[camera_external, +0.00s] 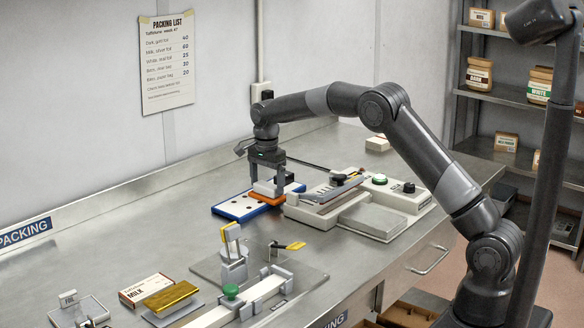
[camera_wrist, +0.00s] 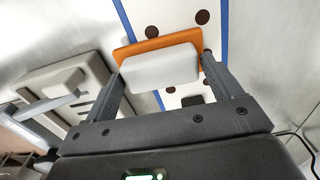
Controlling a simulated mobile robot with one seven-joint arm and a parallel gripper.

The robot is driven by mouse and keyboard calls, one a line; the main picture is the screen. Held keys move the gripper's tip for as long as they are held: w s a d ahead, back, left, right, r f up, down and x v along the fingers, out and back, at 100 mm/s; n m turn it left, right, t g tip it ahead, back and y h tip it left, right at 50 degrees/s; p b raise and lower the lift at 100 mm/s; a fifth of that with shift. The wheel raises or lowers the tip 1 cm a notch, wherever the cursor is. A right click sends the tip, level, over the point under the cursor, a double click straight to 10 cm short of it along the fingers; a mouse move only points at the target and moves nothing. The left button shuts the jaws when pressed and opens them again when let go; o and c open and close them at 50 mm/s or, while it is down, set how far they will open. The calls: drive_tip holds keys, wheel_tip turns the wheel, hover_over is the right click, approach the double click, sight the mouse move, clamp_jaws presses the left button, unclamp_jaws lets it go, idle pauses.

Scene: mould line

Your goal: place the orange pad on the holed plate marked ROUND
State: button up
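The orange pad (camera_external: 268,199) has a white block-shaped grip on top. My gripper (camera_external: 267,180) points down with a finger at each end of that grip. In the wrist view my gripper (camera_wrist: 160,75) is shut on the white grip, and the orange pad (camera_wrist: 126,52) shows behind it. A white plate with blue edges and dark round holes (camera_external: 236,207) lies under the pad; the plate also shows in the wrist view (camera_wrist: 165,12). The pad covers its middle. I cannot tell whether the pad touches the plate. No ROUND marking is readable.
A grey-beige machine (camera_external: 320,209) with a green button stands close right of the plate. The bench left of the plate is clear.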

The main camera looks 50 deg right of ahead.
sight(268, 185)
drive_tip(key=shift+o, duration=1.4)
wheel_tip(268, 185, up, 12)
drive_tip(key=r, duration=0.1)
drive_tip(key=s+d+r+n+t, duration=0.1)
drive_tip(key=s+r+n, duration=0.3)
drive_tip(key=s+r, duration=0.4)
drive_tip(key=s+r+n+t, duration=0.25)
drive_tip(key=s+n, duration=0.25)
drive_tip(key=s, duration=1)
drive_tip(key=s+f+n+t, duration=0.1)
drive_tip(key=s+f+n, duration=0.3)
drive_tip(key=s, duration=0.8)
drive_tip(key=s+f+n+t, duration=0.1)
drive_tip(key=s+f+n, duration=0.4)
drive_tip(key=s, duration=0.7)
drive_tip(key=shift+a, duration=0.45)
